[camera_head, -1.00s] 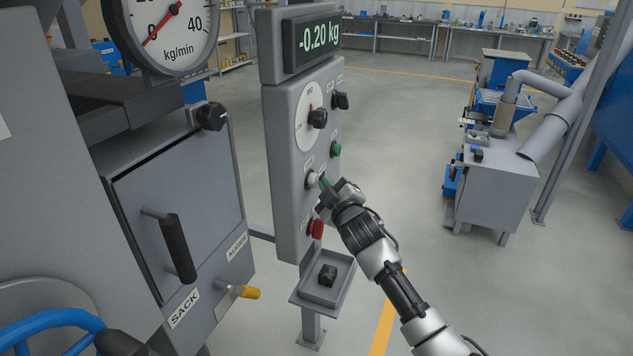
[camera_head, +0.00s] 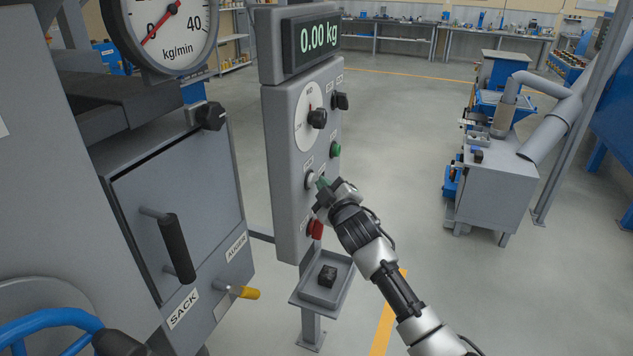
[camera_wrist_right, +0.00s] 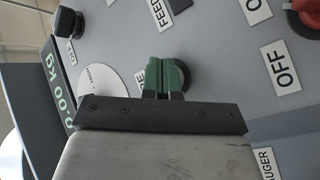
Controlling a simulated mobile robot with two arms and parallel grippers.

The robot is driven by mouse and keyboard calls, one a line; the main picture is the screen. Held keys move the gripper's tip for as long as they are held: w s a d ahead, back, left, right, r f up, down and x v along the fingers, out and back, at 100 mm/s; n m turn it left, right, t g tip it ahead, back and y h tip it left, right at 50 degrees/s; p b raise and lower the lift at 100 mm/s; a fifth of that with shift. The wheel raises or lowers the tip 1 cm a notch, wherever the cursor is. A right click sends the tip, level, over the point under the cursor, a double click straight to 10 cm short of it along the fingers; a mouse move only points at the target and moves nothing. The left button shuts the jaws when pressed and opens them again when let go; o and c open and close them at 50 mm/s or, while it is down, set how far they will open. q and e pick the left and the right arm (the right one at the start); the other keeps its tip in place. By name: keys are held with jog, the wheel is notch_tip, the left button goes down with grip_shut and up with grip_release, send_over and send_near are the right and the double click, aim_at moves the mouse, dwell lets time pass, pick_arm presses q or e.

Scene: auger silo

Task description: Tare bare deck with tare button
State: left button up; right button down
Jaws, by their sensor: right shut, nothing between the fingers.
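The tare button, a pale round button (camera_head: 309,180), sits on the front of the grey control panel (camera_head: 284,205). My right gripper (camera_head: 322,182) is shut and empty, its green fingertips at the button. In the right wrist view the shut green fingers (camera_wrist_right: 163,75) overlap the dark button ring (camera_wrist_right: 184,76) and hide most of the button; whether they touch it I cannot tell. The display (camera_head: 318,38) above the panel reads 0.00 kg. The deck is not clearly identifiable. My left gripper is not in view.
Close by on the panel are a green button (camera_head: 335,150), a red control (camera_head: 316,229) and black knobs (camera_head: 317,118). A small tray (camera_head: 325,291) with a dark block stands below. A grey cabinet with a black handle (camera_head: 177,248) is at left. Open floor lies behind.

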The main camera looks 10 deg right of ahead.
jog(key=shift+r, duration=0.1)
jog(key=shift+s+d+p, duration=0.55)
jog(key=shift+d+p, duration=0.1)
jog(key=shift+d, duration=0.1)
jog(key=s+d+p, duration=0.1)
jog(key=s+d, duration=0.1)
jog(key=d+p, duration=0.1)
jog(key=d, duration=0.1)
jog(key=shift+s+d+p, duration=0.1)
jog(key=shift+s+p, duration=0.25)
jog(key=shift+s, duration=0.05)
jog(key=shift+f, duration=0.2)
